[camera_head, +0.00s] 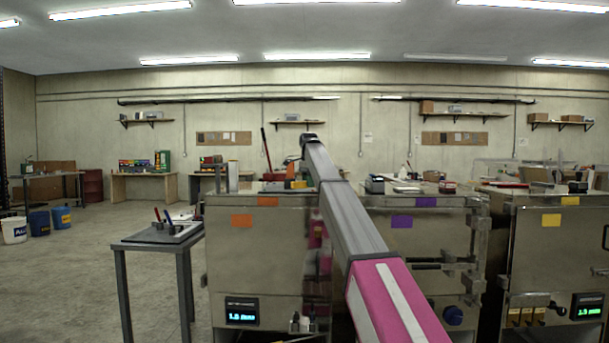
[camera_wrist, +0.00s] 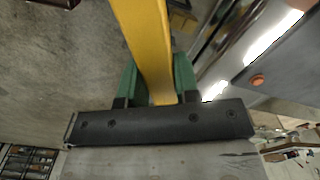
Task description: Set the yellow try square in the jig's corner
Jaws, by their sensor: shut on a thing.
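In the wrist view, the yellow try square (camera_wrist: 146,35) shows as a long yellow bar running up out of the picture. The green fingers of my gripper (camera_wrist: 156,80) are shut on it, one on each side. Its far end is cut off by the picture's top edge. In the head view my arm reaches forward over the metal cabinets, and I cannot clearly make out the gripper or the square there. I cannot pick out the jig for certain in either view.
Metal cabinets (camera_head: 262,265) stand ahead with tools and boxes on top. Buckets (camera_head: 62,217) stand on the floor at far left. Open floor (camera_head: 70,290) lies left of the table.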

